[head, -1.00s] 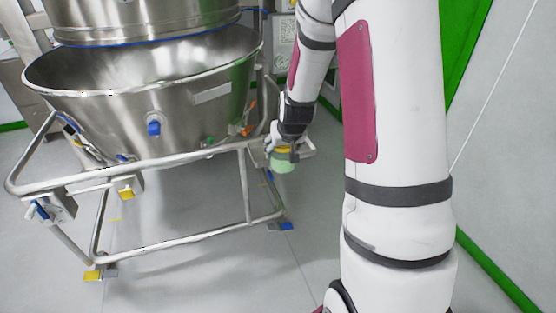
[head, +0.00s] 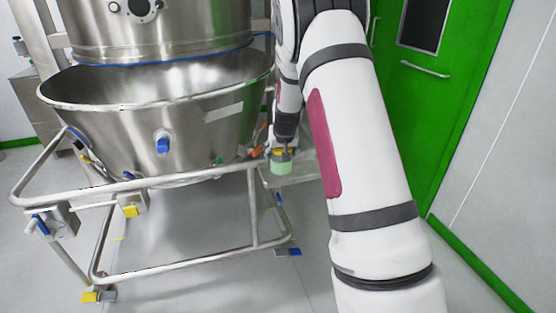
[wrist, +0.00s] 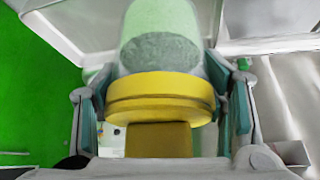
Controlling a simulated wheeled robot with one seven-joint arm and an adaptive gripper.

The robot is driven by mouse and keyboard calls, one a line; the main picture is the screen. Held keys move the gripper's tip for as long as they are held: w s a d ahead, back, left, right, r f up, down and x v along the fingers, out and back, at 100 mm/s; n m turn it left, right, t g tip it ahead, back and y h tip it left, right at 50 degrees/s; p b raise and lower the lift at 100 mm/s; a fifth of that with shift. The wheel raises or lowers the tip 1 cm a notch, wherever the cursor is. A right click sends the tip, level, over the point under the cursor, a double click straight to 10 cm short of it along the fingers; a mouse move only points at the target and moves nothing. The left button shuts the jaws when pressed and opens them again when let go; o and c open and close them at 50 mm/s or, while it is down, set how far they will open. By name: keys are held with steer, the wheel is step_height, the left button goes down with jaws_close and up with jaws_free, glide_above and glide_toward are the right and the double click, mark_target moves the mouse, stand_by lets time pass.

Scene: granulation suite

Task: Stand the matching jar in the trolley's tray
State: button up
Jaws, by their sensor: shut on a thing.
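The jar is pale green and see-through, with a yellow lid; it shows in the head view (head: 281,168) and the wrist view (wrist: 160,25). Greyish contents show through its wall. My gripper (head: 282,152) is shut on the jar at its yellow lid, one finger on each side in the wrist view (wrist: 160,105). The jar hangs upright below my gripper in the head view. A flat metal tray (head: 308,167) lies beside and behind the jar, partly hidden by my arm. I cannot tell whether the jar touches it.
A large steel bowl (head: 165,120) on a tubular frame (head: 180,245) stands left of the jar, its rail close by. A green door (head: 420,95) is at the right. Grey floor (head: 200,285) is open in front.

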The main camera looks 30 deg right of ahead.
steer(key=shift+w+d+f, duration=0.1)
steer(key=shift+w+f, duration=0.05)
steer(key=shift+w, duration=1)
steer(key=shift+f+b, duration=0.35)
steer(key=shift+f, duration=1.3)
steer(key=shift+f, duration=0.15)
steer(key=o, duration=1.3)
